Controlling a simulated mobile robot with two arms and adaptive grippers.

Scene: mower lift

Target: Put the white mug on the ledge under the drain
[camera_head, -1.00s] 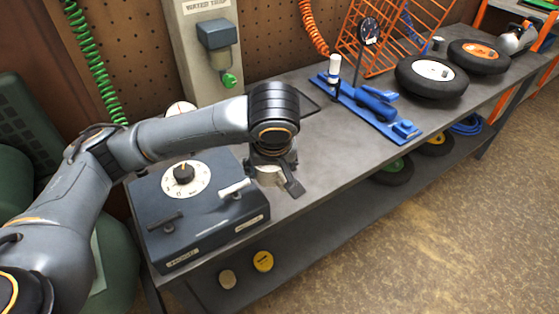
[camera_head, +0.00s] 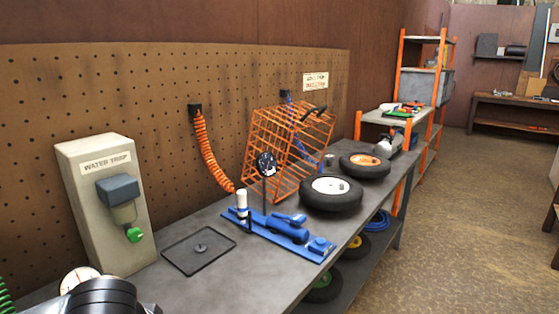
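The grey water trap unit (camera_head: 98,200) stands against the pegboard at the left. Its dark blue-grey cap (camera_head: 118,188) sits over a paler bowl, with a green drain knob (camera_head: 135,235) below. I cannot make out a separate ledge under the drain. No white mug can be made out in this view. The black top of my arm shows at the bottom left edge, below the unit. Its gripper is out of the frame, and my other gripper is not in view either.
A dark flat tray (camera_head: 180,262) lies on the grey bench (camera_head: 225,290) right of the unit. A blue stand (camera_head: 278,232), wheels (camera_head: 330,194) and an orange wire rack (camera_head: 290,150) stand farther along. A white dial (camera_head: 80,278) shows beside my arm.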

